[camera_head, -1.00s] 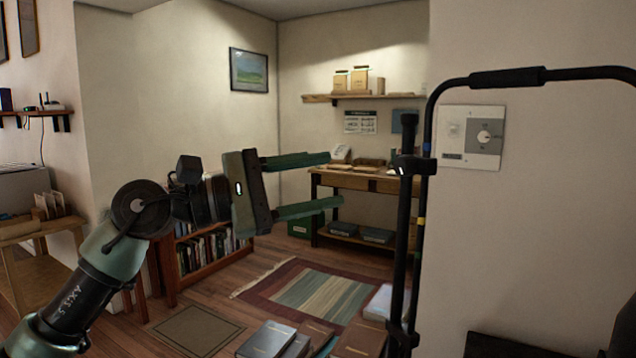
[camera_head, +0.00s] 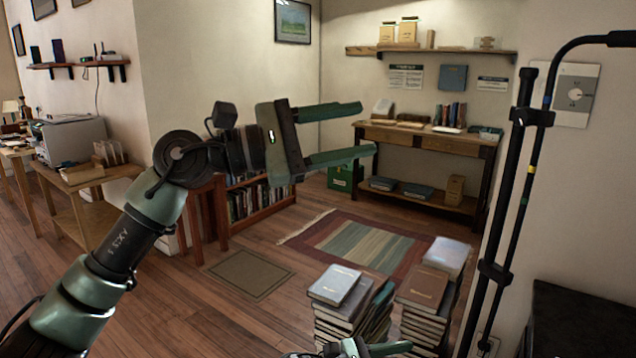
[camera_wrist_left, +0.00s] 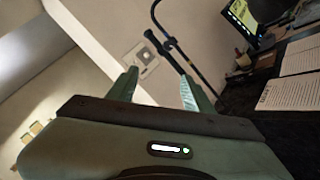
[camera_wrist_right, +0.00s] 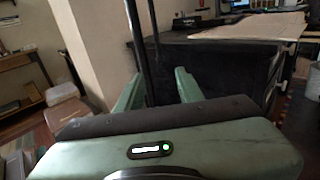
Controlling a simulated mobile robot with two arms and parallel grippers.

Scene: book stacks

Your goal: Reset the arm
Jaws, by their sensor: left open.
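My left gripper (camera_head: 345,135) is raised at the left-centre of the head view, pointing right, with its two green fingers spread and nothing between them. In the left wrist view its fingers (camera_wrist_left: 160,92) are apart, with wall and a black pole behind. My right gripper (camera_head: 375,349) shows only in part at the bottom edge of the head view, beside the book stacks. In the right wrist view its fingers (camera_wrist_right: 158,90) are spread apart. A black pole (camera_wrist_right: 140,45) stands in line with the gap; whether it is between the fingers or behind them, I cannot tell.
Two book stacks (camera_head: 338,287) (camera_head: 425,290) stand low in front. A black pole stand (camera_head: 512,200) rises at the right, near a dark surface (camera_head: 580,320). A wooden table (camera_head: 425,140) stands at the back. The floor (camera_head: 190,310) at left is clear.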

